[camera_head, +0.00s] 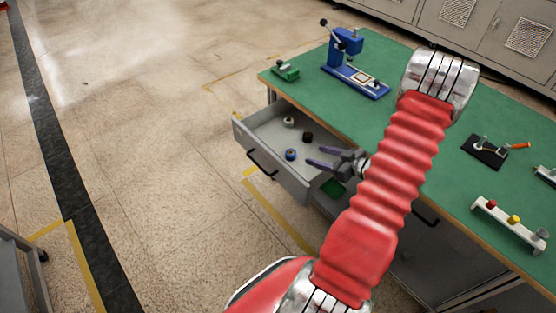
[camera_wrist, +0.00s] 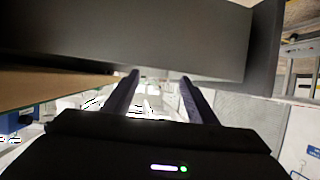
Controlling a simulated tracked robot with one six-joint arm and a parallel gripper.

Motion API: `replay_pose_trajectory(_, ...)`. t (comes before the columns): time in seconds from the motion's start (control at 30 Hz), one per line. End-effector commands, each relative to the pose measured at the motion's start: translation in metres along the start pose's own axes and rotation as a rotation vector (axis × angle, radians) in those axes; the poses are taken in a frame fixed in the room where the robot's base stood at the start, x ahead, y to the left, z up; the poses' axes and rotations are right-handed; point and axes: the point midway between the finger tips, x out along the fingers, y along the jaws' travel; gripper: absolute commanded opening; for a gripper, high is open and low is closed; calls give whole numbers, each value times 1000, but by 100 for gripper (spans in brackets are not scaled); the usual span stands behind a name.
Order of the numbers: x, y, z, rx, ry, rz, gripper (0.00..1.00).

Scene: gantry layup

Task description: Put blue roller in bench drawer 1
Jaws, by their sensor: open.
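The blue roller (camera_head: 291,155) lies inside the open bench drawer (camera_head: 240,132), which is pulled out from under the green bench top. My gripper (camera_head: 314,156) is over the drawer, just right of the blue roller, with its jaws apart and nothing between them. The fingers point left, towards the roller; I cannot tell the exact gap. In the wrist view my open gripper (camera_wrist: 160,82) shows with empty jaws, and the roller is not visible there.
A dark roller (camera_head: 307,136) and a pale roller (camera_head: 288,121) also lie in the drawer. On the bench (camera_head: 300,92) stand a blue press (camera_head: 352,70), a green block (camera_head: 286,71) and a white rack (camera_head: 509,223) of coloured pieces. The floor left of the drawer is clear.

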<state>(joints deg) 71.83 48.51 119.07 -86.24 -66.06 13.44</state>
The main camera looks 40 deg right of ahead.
Motion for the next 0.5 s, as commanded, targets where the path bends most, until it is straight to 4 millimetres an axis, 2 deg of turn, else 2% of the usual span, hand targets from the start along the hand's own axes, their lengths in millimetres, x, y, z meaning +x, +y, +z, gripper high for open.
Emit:
replay_pose_trajectory(0.17,4,3,-8,-18,-17,13,52)
replay_pose_trajectory(0.27,10,8,-21,-46,-51,39,52)
replay_pose_trajectory(0.5,29,23,-76,-145,-169,151,52)
